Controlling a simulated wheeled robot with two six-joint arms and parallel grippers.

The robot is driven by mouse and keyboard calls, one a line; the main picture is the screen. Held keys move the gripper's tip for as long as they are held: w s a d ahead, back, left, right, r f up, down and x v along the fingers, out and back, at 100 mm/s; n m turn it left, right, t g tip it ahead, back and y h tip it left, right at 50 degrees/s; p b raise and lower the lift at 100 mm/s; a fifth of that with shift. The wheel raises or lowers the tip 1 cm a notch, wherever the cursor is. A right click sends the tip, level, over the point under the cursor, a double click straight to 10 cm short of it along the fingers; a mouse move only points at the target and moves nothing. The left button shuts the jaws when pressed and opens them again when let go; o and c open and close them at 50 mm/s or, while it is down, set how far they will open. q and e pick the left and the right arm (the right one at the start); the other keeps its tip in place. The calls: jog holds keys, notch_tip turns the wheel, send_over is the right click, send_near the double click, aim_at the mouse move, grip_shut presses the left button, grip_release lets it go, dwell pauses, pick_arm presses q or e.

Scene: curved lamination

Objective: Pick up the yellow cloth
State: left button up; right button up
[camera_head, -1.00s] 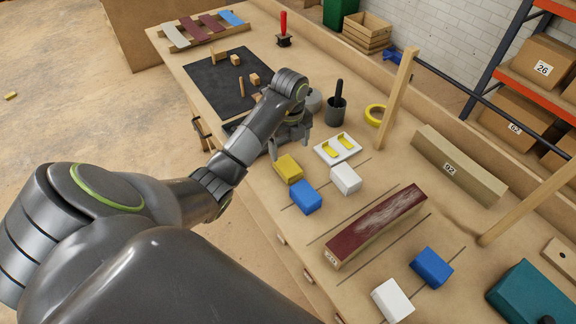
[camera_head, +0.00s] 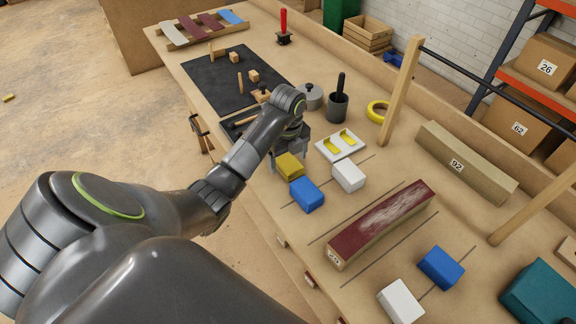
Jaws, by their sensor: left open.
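The yellow cloth (camera_head: 290,168) looks like a small mustard-yellow folded block. It lies on the workbench behind a blue block, near the bench's front edge. My left gripper (camera_head: 289,158) is open and points down at the cloth, with a finger towards each side of it. The gripper overlaps the cloth's far part in the picture. I cannot tell whether the fingers touch it. My right gripper is out of view.
A blue block (camera_head: 307,194) and a white block (camera_head: 348,176) sit close to the cloth. A white tray with yellow pieces (camera_head: 323,149), a dark pot (camera_head: 338,107) and a worn dark-red beam (camera_head: 381,222) are nearby. A wooden post (camera_head: 401,90) stands behind.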

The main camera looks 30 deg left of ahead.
aim_at(288, 161)
pick_arm(q)
jog(key=c, duration=1.1)
jog(key=shift+o, duration=0.2)
jog(key=shift+r, duration=0.45)
notch_tip(288, 161, up, 9)
jog(key=p, duration=0.8)
